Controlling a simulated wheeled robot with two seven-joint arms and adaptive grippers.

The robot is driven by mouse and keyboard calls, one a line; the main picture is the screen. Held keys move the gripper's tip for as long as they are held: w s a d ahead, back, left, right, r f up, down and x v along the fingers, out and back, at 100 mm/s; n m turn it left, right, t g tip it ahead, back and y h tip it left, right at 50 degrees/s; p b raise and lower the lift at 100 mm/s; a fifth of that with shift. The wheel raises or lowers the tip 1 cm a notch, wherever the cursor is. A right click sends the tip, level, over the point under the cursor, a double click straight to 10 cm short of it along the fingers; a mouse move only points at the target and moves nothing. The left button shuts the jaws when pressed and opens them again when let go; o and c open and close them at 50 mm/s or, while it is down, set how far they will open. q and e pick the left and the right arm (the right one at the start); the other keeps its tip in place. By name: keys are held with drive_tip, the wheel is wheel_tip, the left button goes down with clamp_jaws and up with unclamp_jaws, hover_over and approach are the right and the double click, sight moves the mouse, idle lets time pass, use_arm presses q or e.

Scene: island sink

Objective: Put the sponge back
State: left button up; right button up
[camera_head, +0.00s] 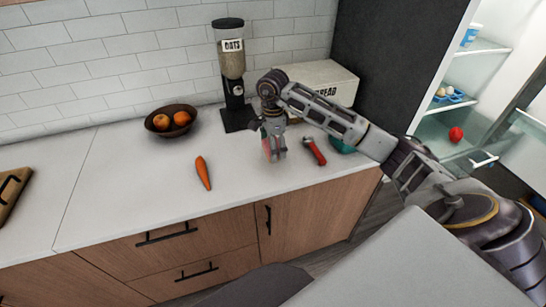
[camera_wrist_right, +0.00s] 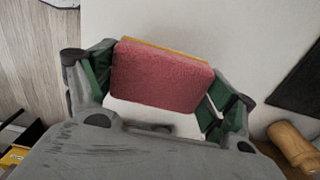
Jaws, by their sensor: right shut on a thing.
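The sponge (camera_wrist_right: 160,75) is pink with a yellow layer along its far edge. In the right wrist view it sits between both fingers of my right gripper (camera_wrist_right: 158,88), which is shut on it. In the head view my right gripper (camera_head: 272,150) points down over the white counter (camera_head: 130,190), between the carrot and the red-handled tool. Only a faint pinkish part of the sponge shows there, and I cannot tell if it touches the counter. My left gripper is not in view.
An oats dispenser (camera_head: 231,60) and a bread box (camera_head: 325,78) stand behind my right gripper. A fruit bowl (camera_head: 171,121), a carrot (camera_head: 203,172) and a red-handled tool (camera_head: 314,151) lie around. A teal item (camera_head: 342,146) is partly behind my arm. The left counter is mostly clear.

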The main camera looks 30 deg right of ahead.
drive_tip(key=shift+f, duration=0.65)
drive_tip(key=shift+f, duration=0.15)
drive_tip(key=shift+f, duration=1.75)
drive_tip(key=shift+f, duration=0.15)
drive_tip(key=o, duration=0.9)
drive_tip(key=shift+c, duration=0.2)
drive_tip(key=shift+r, duration=6.2)
